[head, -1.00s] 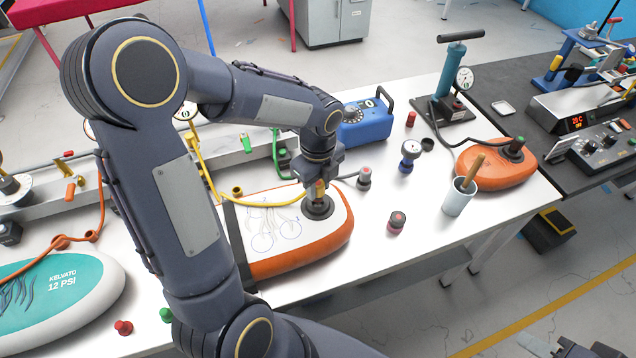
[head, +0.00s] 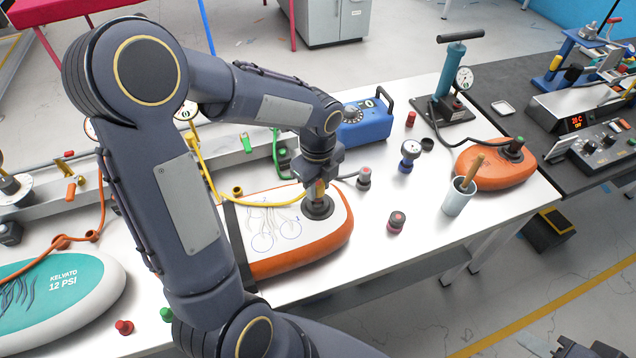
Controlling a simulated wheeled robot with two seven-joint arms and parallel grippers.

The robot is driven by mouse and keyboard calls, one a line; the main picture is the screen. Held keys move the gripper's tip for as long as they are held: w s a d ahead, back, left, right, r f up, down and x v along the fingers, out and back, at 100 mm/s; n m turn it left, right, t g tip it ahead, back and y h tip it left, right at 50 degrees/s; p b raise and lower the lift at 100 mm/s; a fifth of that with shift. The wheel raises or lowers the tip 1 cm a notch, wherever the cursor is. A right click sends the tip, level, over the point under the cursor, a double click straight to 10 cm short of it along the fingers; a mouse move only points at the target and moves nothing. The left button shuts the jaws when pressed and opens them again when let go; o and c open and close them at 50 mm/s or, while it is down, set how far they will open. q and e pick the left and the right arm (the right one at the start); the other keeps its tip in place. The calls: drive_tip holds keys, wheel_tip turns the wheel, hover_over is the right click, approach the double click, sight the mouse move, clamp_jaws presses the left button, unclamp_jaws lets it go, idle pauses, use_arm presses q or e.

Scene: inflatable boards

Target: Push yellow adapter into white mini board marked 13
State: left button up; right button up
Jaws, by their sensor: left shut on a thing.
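My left gripper (head: 319,187) points down over the board's right end and is shut on the yellow adapter (head: 320,191). The adapter is upright at the round black valve (head: 318,207); its lower end meets the valve, but how deep it sits I cannot tell. A dark part of my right gripper (head: 590,347) shows at the bottom right corner, cut off by the edge.
A grey-topped cap (head: 364,179) stands just right of the valve. A red-and-black cap (head: 396,223), a small gauge (head: 410,152) and a cup (head: 459,197) stand further right. A blue box (head: 366,122) stands behind.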

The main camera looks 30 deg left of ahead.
sight(318, 183)
use_arm(q)
drive_tip(key=shift+f+b, duration=1.05)
drive_tip(key=shift+f, duration=0.35)
drive_tip(key=o, duration=1.1)
drive_tip(key=shift+c, duration=0.2)
wheel_tip(318, 183, up, 8)
drive_tip(key=p, duration=0.7)
